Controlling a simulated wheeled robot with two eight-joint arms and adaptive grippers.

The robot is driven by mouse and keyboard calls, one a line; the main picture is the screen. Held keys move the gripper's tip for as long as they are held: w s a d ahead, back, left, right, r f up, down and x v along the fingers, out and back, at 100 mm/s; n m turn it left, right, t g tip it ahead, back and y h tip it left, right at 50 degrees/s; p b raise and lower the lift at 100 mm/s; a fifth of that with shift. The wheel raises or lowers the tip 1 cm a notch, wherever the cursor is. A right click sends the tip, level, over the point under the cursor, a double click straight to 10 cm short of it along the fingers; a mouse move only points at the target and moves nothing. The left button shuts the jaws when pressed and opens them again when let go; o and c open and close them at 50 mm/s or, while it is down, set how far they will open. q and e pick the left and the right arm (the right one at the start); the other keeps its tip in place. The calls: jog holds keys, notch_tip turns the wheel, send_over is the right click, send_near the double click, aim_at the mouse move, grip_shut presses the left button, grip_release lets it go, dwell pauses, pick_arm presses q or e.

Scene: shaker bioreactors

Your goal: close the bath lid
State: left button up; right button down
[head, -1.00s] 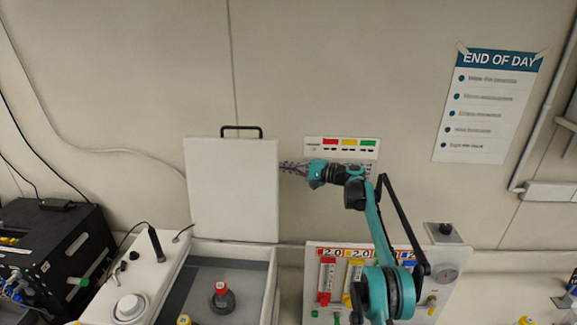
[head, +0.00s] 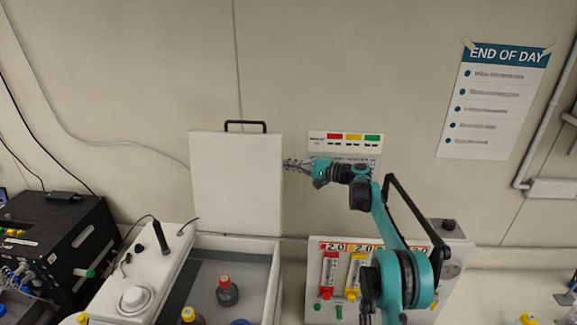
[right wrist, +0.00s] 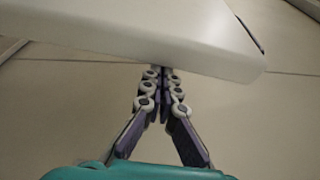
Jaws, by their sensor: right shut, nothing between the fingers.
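The bath lid (head: 236,185) is a white panel standing upright, open, at the back of the bath (head: 262,249). A black handle (head: 246,124) is on its top edge. My right gripper (head: 286,164) is at the lid's right edge, its fingers pointing left. In the right wrist view the fingers (right wrist: 162,70) are shut together and empty, with their tips at the lid's pale edge (right wrist: 190,55). I cannot tell whether they touch it or pass just behind it. My left gripper is not in view.
A bottle with a red cap (head: 227,291) stands in the bath. A flowmeter panel (head: 316,275) is to the right, under my right arm. A black box (head: 62,238) stands on the left. An END OF DAY sheet (head: 495,100) hangs on the wall.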

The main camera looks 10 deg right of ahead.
jog(key=s+a+f+n+y+b, duration=0.2)
jog(key=s+n+b, duration=0.5)
jog(key=s, duration=0.5)
jog(key=s+a+f+n+y+b, duration=0.2)
jog(key=s+a+n+b, duration=0.15)
jog(key=s+b, duration=0.65)
jog(key=s+a+f+n+g+y+b, duration=0.1)
jog(key=s+f+n+g+y+b, duration=0.1)
jog(key=s+f+n+b, duration=0.9)
jog(key=s+f+g+b, duration=0.1)
jog(key=s+f+b, duration=0.1)
jog(key=f, duration=0.5)
jog(key=shift+s+a+f+n+g, duration=0.2)
jog(key=shift+s+a+n+g, duration=0.15)
jog(key=shift+s, duration=0.3)
